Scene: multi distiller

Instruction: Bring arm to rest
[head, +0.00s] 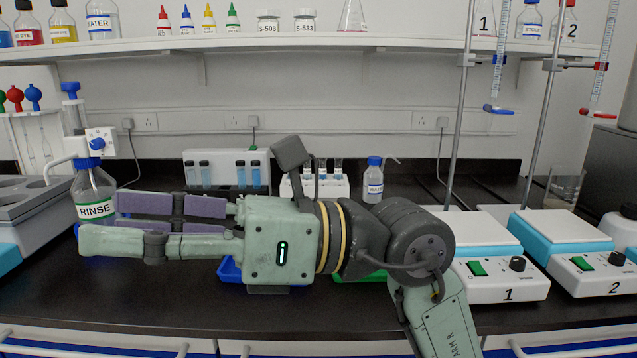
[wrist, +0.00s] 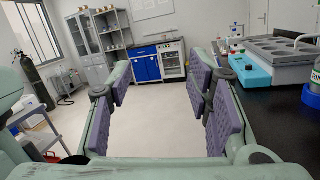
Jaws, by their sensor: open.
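My gripper (head: 165,222) is stretched out to the left across the front of the bench in the head view, with its fingers pointing left and a purple pad on its far finger. In the wrist view my gripper (wrist: 158,98) has its two purple-padded fingers wide apart, with only the room's floor between them. It is empty. My arm bends down at the right and partly hides the blue tray (head: 229,270) and the green tray (head: 350,276) on the bench. The RINSE bottle (head: 96,190) stands just behind the fingertips; I cannot tell whether they touch it.
Hotplate 1 (head: 490,240) and hotplate 2 (head: 570,250) stand at the right with stands and burettes. A white rack of vials (head: 228,170) and a small blue-capped bottle (head: 373,180) are behind the arm. In the wrist view, open floor (wrist: 150,120) leads to cabinets (wrist: 100,45).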

